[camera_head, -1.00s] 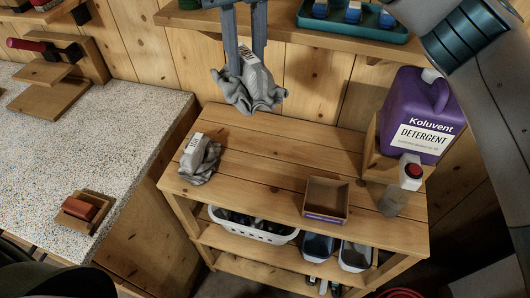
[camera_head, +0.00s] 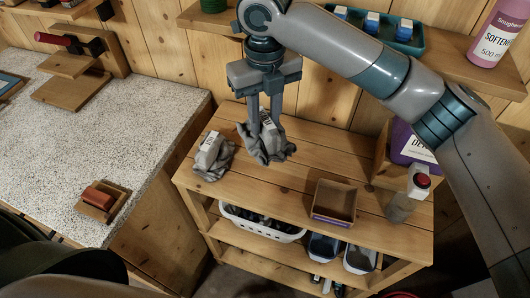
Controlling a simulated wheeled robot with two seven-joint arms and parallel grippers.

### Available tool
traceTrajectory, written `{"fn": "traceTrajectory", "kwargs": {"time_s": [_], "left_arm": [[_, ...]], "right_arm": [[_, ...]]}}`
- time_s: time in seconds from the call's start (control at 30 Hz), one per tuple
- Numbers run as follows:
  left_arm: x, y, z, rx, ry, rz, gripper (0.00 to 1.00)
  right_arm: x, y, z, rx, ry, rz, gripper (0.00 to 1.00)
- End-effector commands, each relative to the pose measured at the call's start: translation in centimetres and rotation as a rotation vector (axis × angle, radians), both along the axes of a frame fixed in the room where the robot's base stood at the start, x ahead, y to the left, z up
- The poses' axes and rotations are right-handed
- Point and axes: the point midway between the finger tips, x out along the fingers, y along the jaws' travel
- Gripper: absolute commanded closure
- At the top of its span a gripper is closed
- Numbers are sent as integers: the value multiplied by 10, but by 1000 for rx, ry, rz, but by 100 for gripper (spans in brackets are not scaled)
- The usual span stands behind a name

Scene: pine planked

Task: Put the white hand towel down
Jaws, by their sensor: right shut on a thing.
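My right gripper (camera_head: 264,126) points down over the wooden shelf unit's top (camera_head: 270,185), its fingers shut on a crumpled cloth (camera_head: 277,152). The cloth looks grey rather than white, with a pale labelled piece between the fingers. It hangs at or just above the boards; I cannot tell whether it touches. A similar grey cloth with a white label (camera_head: 210,152) lies to its left on the same top, a small gap away. My left gripper is not in view.
An open cardboard box (camera_head: 333,202) stands right of the held cloth. A red-capped bottle (camera_head: 408,195) and purple detergent jug (camera_head: 408,146) are further right, partly behind my arm. A white basket (camera_head: 262,226) sits below. Boards in front of the cloth are clear.

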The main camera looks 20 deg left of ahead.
Motion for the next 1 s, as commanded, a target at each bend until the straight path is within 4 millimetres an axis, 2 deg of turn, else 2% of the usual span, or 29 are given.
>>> {"fn": "traceTrajectory", "kwargs": {"time_s": [0.2,0.4,0.57,1.0], "left_arm": [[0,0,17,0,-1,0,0],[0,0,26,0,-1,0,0],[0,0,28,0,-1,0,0],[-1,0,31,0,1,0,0]], "right_arm": [[-1,0,-47,-1,4,-1,100],[-1,0,-83,0,3,0,100],[0,0,-96,1,1,-1,100],[0,0,-103,-1,1,-1,100]]}}
